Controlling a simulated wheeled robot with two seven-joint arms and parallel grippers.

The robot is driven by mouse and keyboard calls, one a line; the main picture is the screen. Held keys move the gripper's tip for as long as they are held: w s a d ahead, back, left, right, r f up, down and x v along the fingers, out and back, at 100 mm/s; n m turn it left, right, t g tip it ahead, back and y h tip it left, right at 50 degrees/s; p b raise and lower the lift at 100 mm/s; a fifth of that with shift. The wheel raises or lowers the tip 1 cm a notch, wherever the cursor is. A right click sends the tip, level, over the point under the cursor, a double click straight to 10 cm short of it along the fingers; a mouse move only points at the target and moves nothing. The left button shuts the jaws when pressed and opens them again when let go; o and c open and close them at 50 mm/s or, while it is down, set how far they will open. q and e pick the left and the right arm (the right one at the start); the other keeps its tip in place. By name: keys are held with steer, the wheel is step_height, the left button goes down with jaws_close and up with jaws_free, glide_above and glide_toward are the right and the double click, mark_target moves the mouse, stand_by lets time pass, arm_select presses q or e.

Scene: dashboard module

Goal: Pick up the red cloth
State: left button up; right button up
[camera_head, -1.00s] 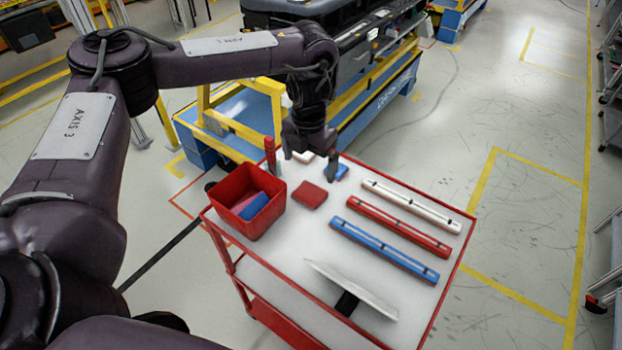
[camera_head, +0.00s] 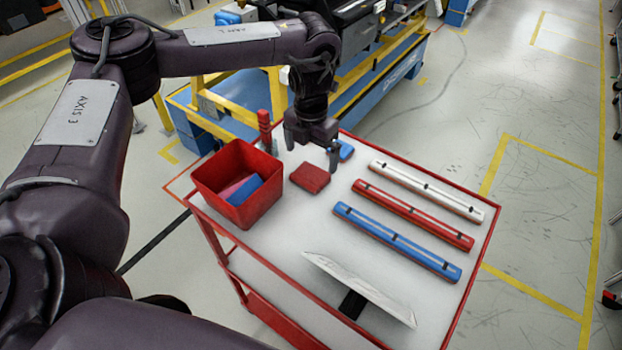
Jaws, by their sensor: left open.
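The red cloth (camera_head: 310,178) is a small folded square lying flat on the white top of the red cart (camera_head: 300,225), to the right of the red bin. My left gripper (camera_head: 311,157) points down just behind the cloth as seen here. Its two fingers are spread apart with nothing visible between them. The right finger reaches down near the cloth's back right corner; I cannot tell whether it touches. My right gripper is not in view.
A red bin (camera_head: 222,195) holds a blue and a pinkish cloth. A red-handled tool (camera_head: 264,127) stands behind it. A blue cloth (camera_head: 346,150) lies beside my gripper. White (camera_head: 425,190), red (camera_head: 412,215) and blue bars (camera_head: 395,242) lie right; a tilted plate (camera_head: 360,287) is in front.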

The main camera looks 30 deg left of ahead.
mark_target(310, 174)
arm_select(q)
steer(key=shift+s+f, duration=0.1)
steer(key=shift+f, duration=0.35)
steer(key=shift+f+p, duration=0.3)
steer(key=shift+f, duration=0.1)
steer(key=f+p, duration=0.1)
steer(key=f, duration=0.3)
steer(key=shift+a+f+p, duration=0.2)
steer(key=shift+f+p, duration=0.15)
steer(key=shift+p, duration=0.05)
steer(key=shift+f, duration=0.25)
steer(key=c, duration=0.9)
steer(key=shift+c, duration=0.2)
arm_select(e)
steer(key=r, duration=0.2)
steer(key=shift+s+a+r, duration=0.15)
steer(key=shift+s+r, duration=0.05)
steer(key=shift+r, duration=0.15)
arm_select(q)
steer(key=shift+r, duration=0.15)
